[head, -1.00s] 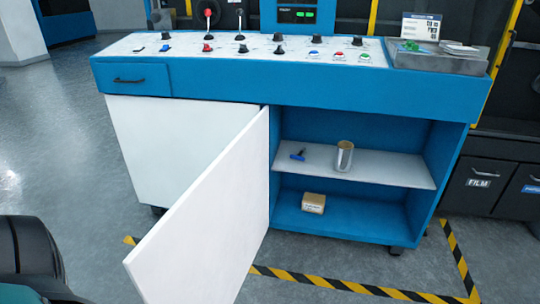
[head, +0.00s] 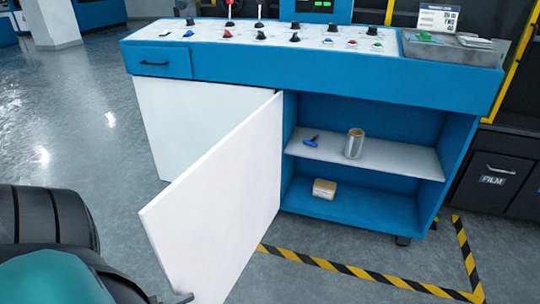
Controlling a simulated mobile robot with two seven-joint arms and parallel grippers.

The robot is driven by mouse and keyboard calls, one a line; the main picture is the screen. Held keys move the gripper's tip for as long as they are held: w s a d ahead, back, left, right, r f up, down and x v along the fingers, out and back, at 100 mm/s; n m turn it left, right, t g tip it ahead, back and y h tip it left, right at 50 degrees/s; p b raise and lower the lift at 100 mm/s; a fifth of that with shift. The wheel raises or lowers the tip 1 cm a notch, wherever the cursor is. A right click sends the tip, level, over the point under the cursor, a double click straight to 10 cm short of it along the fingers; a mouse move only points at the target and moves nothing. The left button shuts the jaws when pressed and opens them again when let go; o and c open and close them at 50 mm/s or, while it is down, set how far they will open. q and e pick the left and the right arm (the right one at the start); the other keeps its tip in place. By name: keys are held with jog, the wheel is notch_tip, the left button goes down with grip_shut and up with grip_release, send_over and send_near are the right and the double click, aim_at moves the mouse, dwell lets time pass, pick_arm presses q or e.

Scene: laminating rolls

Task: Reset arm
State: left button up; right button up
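My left arm comes in at the lower left, black and teal. A small grey piece at the bottom edge, by the lower part of the white cabinet door (head: 215,200), looks like the tip of my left gripper (head: 180,298). Most of it is cut off by the frame, so its opening and any contact with the door cannot be told. The door stands swung open from the blue console (head: 330,85). My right gripper is not in view.
Yellow-black floor tape (head: 365,274) runs in front. Open floor lies to the left.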

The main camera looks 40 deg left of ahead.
pick_arm(q)
jog(key=w+d+r+m+g, duration=0.1)
jog(key=w+d+r+g, duration=0.1)
jog(key=w+d, duration=0.55)
jog(key=w+d+r+m+g, duration=0.2)
jog(key=w+d+g, duration=0.1)
jog(key=w+d, duration=0.4)
jog(key=w+d+r+n, duration=0.1)
jog(key=d+r+n, duration=0.1)
jog(key=d+r, duration=0.35)
jog(key=d+r+n, duration=0.2)
jog(key=d+r, duration=0.1)
jog(key=d, duration=0.5)
jog(key=s+a+r+y+p, duration=0.2)
jog(key=a+r+p, duration=0.2)
jog(key=r+p, duration=0.9)
jog(key=p, duration=0.7)
jog(key=shift+a, duration=0.2)
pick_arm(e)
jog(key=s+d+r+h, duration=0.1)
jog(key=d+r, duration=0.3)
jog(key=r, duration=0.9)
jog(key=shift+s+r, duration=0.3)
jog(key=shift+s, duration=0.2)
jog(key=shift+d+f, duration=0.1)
